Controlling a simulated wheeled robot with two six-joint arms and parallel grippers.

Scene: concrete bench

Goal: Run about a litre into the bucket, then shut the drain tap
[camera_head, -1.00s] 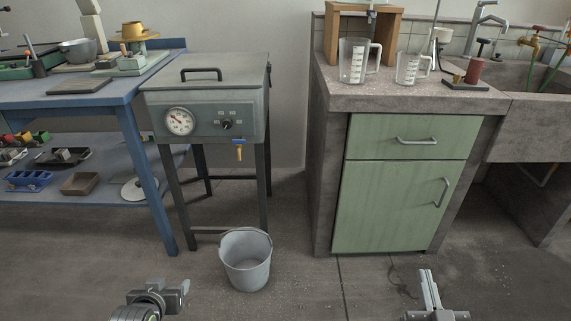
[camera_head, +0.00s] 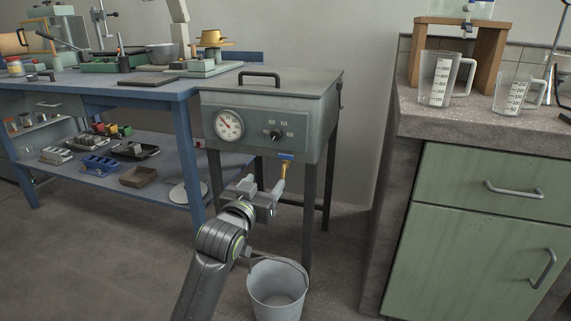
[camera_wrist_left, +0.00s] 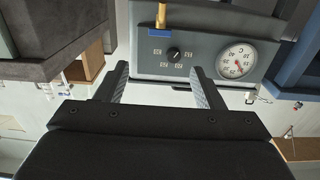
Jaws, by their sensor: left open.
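The grey tank (camera_head: 270,110) stands on dark legs, with a dial and a knob on its front. Its drain tap has a blue lever (camera_head: 285,156), lying crosswise, and a brass spout (camera_head: 285,168). No water stream shows. My left gripper (camera_head: 268,188) is open, just below and in front of the tap, and partly overlaps the spout in view. In the left wrist view, upside down, its fingers (camera_wrist_left: 160,75) are apart with nothing between them; the brass spout (camera_wrist_left: 162,14) is beyond. The grey bucket (camera_head: 277,292) stands upright on the floor below; its bottom is hidden. My right gripper is out of view.
A blue workbench (camera_head: 150,95) with loaded shelves stands left of the tank. A green cabinet (camera_head: 485,225) with a stone top stands right, carrying two measuring jugs (camera_head: 440,80) and a wooden stand (camera_head: 495,55). Floor between bench and bucket is clear.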

